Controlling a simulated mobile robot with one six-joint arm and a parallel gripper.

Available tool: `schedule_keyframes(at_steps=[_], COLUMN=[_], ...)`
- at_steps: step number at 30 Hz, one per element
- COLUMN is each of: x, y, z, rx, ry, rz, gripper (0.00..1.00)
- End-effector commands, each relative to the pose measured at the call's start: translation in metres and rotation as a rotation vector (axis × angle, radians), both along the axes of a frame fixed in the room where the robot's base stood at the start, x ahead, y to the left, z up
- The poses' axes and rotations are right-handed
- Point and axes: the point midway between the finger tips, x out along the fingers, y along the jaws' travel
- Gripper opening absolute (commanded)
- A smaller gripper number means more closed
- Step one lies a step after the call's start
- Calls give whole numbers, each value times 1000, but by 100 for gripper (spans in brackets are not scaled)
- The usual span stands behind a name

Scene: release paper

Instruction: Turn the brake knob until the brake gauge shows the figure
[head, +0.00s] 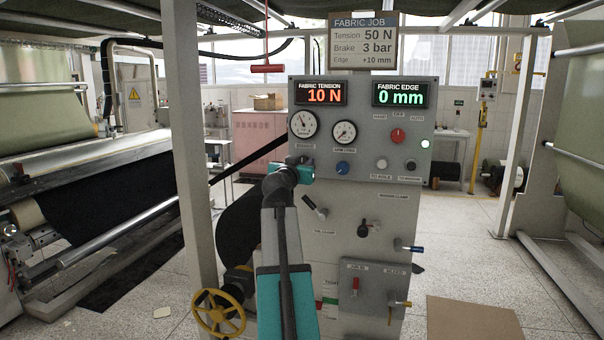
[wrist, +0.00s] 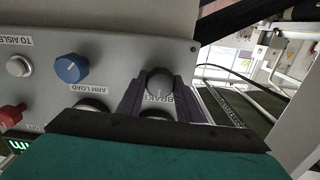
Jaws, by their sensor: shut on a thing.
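The brake knob (wrist: 160,84) is dark and round and sits between the two fingers of my gripper (wrist: 160,79) in the wrist view, with the BRAKE label beside it. My gripper is shut on the knob. In the head view my gripper (head: 304,172) is at the panel's left side and hides the knob. The brake gauge (head: 303,124) is the left white dial, its needle pointing up and left; its figures are too small to read. The job card (head: 362,42) reads Brake 3 bar, Tension 50 N, Edge +10 mm.
The blue arm load knob (head: 343,168) and its gauge (head: 344,133) are just right. Displays show 10 N (head: 321,94) and 0 mm (head: 401,94). A red knob (head: 397,136) is farther right. A pale post (head: 186,150) stands left, with a yellow handwheel (head: 218,313) below.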

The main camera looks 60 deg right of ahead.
Motion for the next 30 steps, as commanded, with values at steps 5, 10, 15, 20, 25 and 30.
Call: schedule_keyframes(at_steps=[5,10,15,20,25,30], x=[0,0,-1,-1,-1,-1], y=[-1,-1,-1,-1,-1,-1], z=[-4,-3,-4,-3,-2,-1], rx=[21,43,68,91,112,127], ry=[-74,-147,-222,-294,-359,-407], rz=[-1,0,-1,-1,-2,-1], gripper=[10,10,10,10,10,10])
